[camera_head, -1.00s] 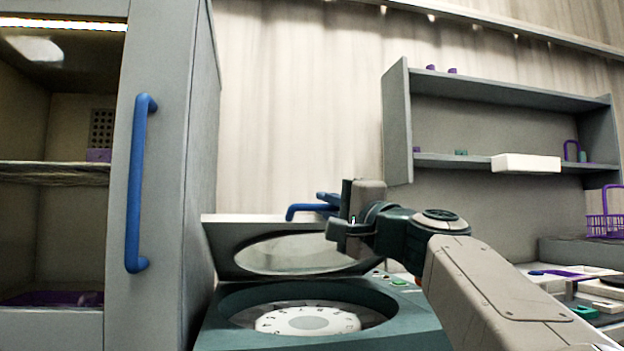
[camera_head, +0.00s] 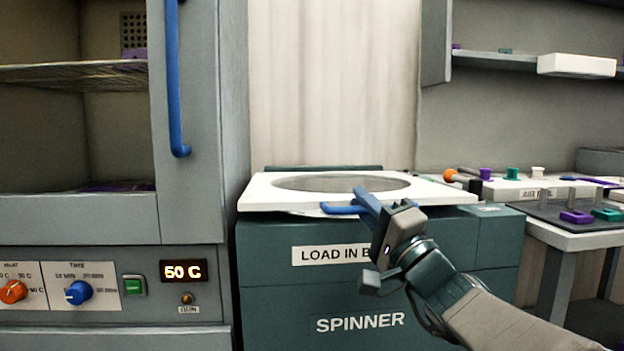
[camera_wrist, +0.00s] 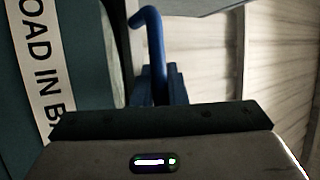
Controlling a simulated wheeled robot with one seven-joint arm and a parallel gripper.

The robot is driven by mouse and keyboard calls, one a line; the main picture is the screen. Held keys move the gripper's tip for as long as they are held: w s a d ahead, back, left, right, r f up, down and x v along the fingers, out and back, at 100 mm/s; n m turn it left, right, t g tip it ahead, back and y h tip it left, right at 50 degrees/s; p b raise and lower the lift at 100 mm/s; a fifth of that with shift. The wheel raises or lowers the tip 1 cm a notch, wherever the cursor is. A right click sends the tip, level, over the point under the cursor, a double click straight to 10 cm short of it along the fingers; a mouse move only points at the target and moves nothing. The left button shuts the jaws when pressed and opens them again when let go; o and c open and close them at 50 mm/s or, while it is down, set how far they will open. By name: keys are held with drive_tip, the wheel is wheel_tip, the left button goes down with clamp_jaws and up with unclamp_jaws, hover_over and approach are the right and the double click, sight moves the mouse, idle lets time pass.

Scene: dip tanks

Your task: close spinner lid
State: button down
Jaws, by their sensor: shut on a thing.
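The spinner (camera_head: 360,300) is a dark teal box with labels on its front. Its white lid (camera_head: 258,192), with a round window, lies nearly flat over the top of the box; a small gap at the front edge cannot be ruled out. A blue handle (camera_head: 338,209) is on the lid's front edge. My gripper (camera_head: 366,203) is at the front of the lid, shut on the blue handle. In the wrist view the blue handle (camera_wrist: 152,40) runs down into the blue jaws (camera_wrist: 172,85); the exact contact is partly hidden.
A cabinet (camera_head: 235,120) with a blue door handle stands close on the left, its panel reading 50 C. A side table (camera_head: 575,238) with coloured pieces is on the right. A shelf with a white box (camera_head: 577,65) is above it.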

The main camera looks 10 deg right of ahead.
drive_tip(key=shift+s+f+n+y, duration=0.15)
drive_tip(key=shift+f, duration=0.4)
drive_tip(key=shift+s+f+n+y, duration=0.1)
drive_tip(key=shift+f+n+y, duration=0.05)
drive_tip(key=shift+f, duration=0.4)
drive_tip(key=c, duration=1.7)
unclamp_jaws()
drive_tip(key=shift+s+t, duration=0.1)
drive_tip(key=shift+t, duration=0.2)
drive_tip(key=shift+o, duration=1.2)
drive_tip(key=shift+s+r, duration=0.1)
drive_tip(key=shift+s, duration=0.15)
drive_tip(key=shift+w+a, duration=0.1)
drive_tip(key=shift+w, duration=0.05)
